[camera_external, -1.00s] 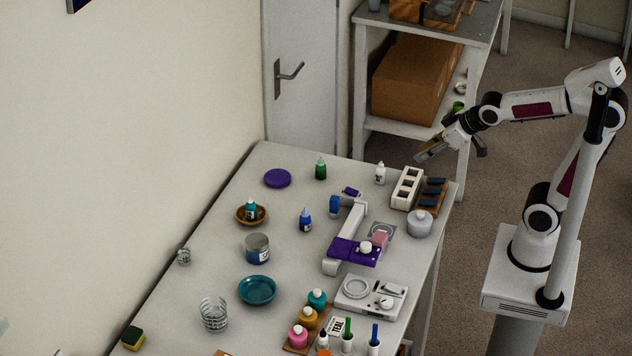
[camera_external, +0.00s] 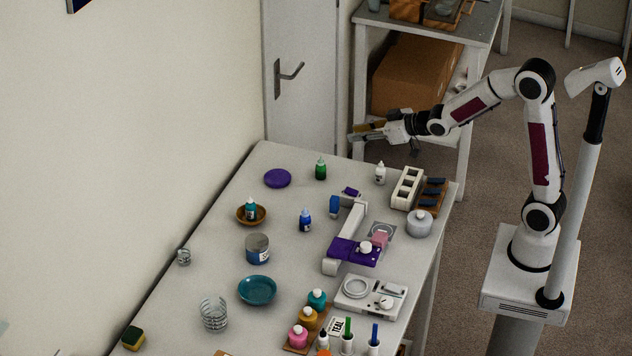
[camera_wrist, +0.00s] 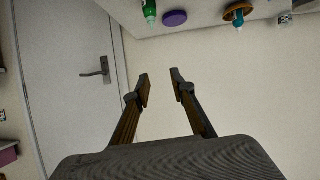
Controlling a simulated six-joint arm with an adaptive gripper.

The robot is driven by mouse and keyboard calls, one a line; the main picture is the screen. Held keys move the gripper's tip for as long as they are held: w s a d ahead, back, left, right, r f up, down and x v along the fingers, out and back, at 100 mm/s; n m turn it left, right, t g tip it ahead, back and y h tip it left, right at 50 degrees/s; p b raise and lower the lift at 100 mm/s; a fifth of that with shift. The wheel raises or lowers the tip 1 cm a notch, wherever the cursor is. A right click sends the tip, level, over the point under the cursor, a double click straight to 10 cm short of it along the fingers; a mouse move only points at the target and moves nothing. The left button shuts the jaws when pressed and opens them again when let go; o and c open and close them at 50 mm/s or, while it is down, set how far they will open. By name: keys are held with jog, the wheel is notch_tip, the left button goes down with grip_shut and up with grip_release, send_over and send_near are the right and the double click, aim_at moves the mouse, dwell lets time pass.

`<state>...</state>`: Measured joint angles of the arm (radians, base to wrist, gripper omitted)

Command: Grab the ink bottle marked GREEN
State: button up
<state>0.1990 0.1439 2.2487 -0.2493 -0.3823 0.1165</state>
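The green ink bottle (camera_external: 320,169) stands upright near the far end of the white table, right of a purple disc. In the wrist view the green bottle (camera_wrist: 150,10) shows at the top edge, partly cut off. Its label is too small to read. My gripper (camera_external: 352,133) is above the far end of the table, up and to the right of the green bottle and apart from it. In the wrist view my gripper (camera_wrist: 160,80) has its two fingers spread with nothing between them.
A white bottle (camera_external: 380,174) stands right of the green one, with a white rack (camera_external: 406,188) beyond it. The purple disc (camera_external: 277,178) and a blue bottle (camera_external: 305,220) are close by. A wall runs along the table's left side. A door (camera_external: 300,80) stands behind.

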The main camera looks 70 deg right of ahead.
aim_at(321, 167)
jog(key=w+d+f+t+y, duration=0.1)
jog(key=w+d+f+t, duration=0.1)
jog(key=w+f, duration=0.3)
jog(key=shift+w+f+t, duration=0.25)
jog(key=shift+w+t, duration=0.25)
jog(key=shift+w, duration=0.9)
jog(key=shift+d+f, duration=0.1)
jog(key=shift+f, duration=2.85)
jog(key=shift+f, duration=0.65)
jog(key=shift+w+f, duration=0.2)
jog(key=shift+w, duration=1.05)
jog(key=shift+w+f, duration=0.2)
jog(key=shift+w, duration=1)
grip_shut()
